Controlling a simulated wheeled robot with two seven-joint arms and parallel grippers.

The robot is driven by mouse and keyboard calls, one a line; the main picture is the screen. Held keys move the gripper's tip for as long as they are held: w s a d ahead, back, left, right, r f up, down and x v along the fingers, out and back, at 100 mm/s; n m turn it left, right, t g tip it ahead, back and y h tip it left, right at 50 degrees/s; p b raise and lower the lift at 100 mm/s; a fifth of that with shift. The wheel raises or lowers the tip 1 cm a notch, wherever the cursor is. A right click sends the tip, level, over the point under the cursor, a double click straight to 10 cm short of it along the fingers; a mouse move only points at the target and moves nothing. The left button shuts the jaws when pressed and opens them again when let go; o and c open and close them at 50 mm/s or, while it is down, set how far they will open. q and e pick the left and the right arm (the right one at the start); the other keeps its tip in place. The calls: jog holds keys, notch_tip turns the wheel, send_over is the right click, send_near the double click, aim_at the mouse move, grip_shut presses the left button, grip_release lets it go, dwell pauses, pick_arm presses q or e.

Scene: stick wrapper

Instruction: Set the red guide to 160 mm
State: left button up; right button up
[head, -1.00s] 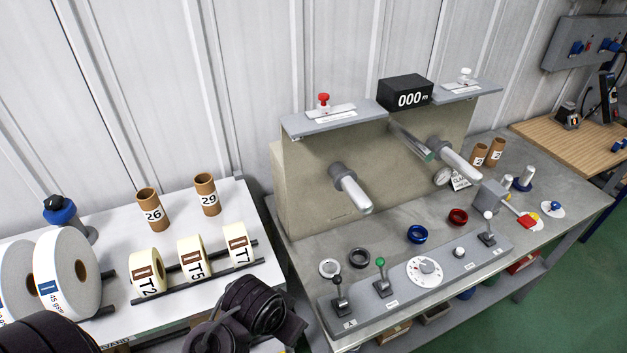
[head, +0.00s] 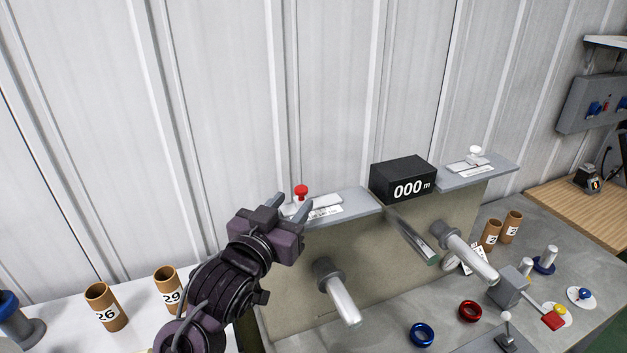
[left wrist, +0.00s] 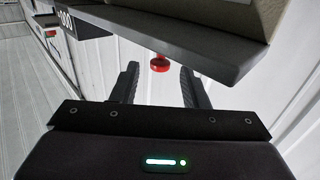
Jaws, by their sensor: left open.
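The red guide (head: 302,192) is a red knob on a white slider, on the grey left shelf (head: 350,204) of the machine, with a white scale strip (head: 325,213) at its front. The scale's figures are too small to read. My left gripper (head: 290,208) is open at the shelf's left end, its fingers near the red knob. In the left wrist view the red knob (left wrist: 160,64) shows beyond and between the two open fingers (left wrist: 157,88), beside the shelf edge. I see no contact. My right gripper is not in view.
A black counter box (head: 403,180) reading 000 m stands right of the shelf. A white guide (head: 474,157) sits on the right shelf. A grey spindle (head: 338,292) sticks out below my gripper. Cardboard cores (head: 105,306) stand on the white table. The ribbed wall is close behind.

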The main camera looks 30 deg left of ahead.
aim_at(300, 189)
pick_arm(q)
jog(key=shift+s+d+b, duration=0.1)
jog(key=shift+s+b, duration=0.5)
jog(key=shift+b, duration=0.5)
jog(key=b, duration=0.4)
jog(key=shift+w+r, duration=0.1)
jog(key=shift+r, duration=0.1)
jog(key=w, duration=0.2)
jog(key=w+p, duration=0.1)
jog(key=shift+w+r, duration=0.25)
jog(key=shift+w, duration=0.1)
jog(key=shift+w+a+r+p, duration=0.1)
jog(key=shift+w+a+p, duration=0.15)
jog(key=shift+w+p, duration=0.5)
jog(key=shift+w+f, duration=0.2)
jog(key=shift+w, duration=0.3)
jog(key=shift+s, duration=0.1)
jog(key=c, duration=0.7)
grip_shut()
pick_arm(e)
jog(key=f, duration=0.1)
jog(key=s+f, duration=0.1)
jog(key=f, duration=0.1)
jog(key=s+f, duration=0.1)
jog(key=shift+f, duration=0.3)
